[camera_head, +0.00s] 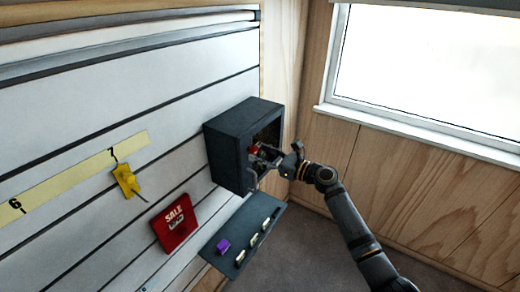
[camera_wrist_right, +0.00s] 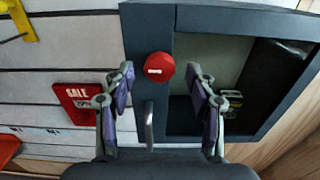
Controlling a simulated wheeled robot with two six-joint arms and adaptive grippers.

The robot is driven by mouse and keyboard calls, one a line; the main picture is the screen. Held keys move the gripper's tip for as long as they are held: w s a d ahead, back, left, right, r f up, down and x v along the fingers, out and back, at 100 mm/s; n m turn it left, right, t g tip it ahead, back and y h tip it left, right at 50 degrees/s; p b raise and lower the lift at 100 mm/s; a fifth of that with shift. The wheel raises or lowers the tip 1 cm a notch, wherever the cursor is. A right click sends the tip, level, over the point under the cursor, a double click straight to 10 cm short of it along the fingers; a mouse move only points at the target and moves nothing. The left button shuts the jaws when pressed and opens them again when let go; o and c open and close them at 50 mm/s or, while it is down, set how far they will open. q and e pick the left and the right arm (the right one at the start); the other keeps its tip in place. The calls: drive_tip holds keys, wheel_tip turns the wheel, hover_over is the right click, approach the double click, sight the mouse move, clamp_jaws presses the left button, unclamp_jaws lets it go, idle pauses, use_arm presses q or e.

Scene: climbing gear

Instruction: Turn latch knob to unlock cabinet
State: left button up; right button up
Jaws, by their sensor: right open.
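A dark grey cabinet (camera_head: 228,155) is mounted on the slatted wall, and its door has a window. A red round latch knob (camera_wrist_right: 159,66) with a white mark sits on the door frame, left of the window in the right wrist view. The knob also shows as a small red spot in the head view (camera_head: 253,150). A pale bar handle (camera_wrist_right: 149,126) is below the knob. My right gripper (camera_wrist_right: 161,72) is open, with one finger on each side of the knob in the picture; I cannot tell if they touch it. My left gripper is not in view.
A dark shelf (camera_head: 217,247) below the cabinet holds a purple block (camera_head: 223,246) and several pale pieces. A red SALE sign (camera_head: 174,222) and a yellow item (camera_head: 127,180) are on the wall to the left. A window (camera_head: 430,65) is at right.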

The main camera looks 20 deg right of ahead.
drive_tip(key=shift+w+a, duration=0.25)
drive_tip(key=shift+w, duration=0.1)
drive_tip(key=c, duration=1.1)
drive_tip(key=shift+c, duration=0.2)
